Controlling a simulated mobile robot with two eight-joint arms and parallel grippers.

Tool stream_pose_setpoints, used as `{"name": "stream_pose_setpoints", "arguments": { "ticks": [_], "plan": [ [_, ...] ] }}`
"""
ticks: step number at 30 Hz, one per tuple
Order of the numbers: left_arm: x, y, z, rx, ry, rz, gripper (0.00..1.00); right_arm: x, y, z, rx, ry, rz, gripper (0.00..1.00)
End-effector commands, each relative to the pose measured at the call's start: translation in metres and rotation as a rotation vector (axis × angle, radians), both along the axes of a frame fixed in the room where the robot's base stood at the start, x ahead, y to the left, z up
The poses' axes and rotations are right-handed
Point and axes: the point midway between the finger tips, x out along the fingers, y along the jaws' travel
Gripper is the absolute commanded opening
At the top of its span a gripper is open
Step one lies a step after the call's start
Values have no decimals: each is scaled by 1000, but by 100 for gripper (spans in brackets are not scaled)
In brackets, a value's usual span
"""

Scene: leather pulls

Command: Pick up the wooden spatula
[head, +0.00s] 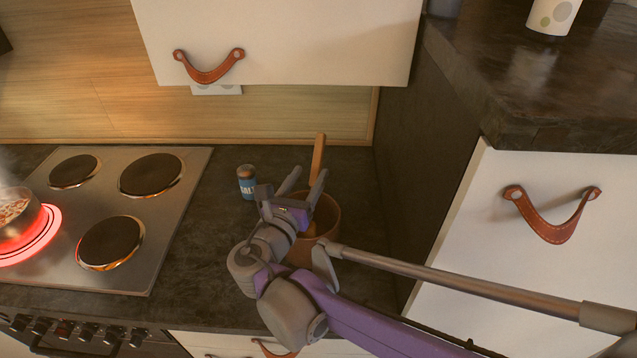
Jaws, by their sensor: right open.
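The wooden spatula (319,156) stands with its light brown handle up in a brown round utensil pot (331,218) on the dark counter. Its lower end is hidden in the pot. My right gripper (292,192) is open in front of the pot, in part covering it. Its jaws point toward the back wall, and the spatula handle shows just beyond the right finger. I cannot tell whether they touch; nothing is seen held. My left gripper is out of view.
A blue salt container (246,182) stands left of the gripper. The stove (128,209) has a glowing red burner under a pan (14,218) at far left. A white cabinet (290,40) hangs above. A raised dark counter (545,95) is at right.

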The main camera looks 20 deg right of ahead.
Motion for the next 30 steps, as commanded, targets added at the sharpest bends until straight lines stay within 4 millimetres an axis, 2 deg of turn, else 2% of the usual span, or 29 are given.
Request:
{"name": "stream_pose_setpoints", "arguments": {
  "ticks": [9, 17, 25, 30],
  "plan": [
    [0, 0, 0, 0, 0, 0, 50, 33, -32, 1, -7, 1, -2, 60],
    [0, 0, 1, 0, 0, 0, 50, 46, -42, 3, -5, 0, -2, 60],
    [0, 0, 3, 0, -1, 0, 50, 77, -66, 6, -5, 1, -3, 60],
    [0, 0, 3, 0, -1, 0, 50, 81, -69, 6, -3, 1, 1, 60]
  ]
}}
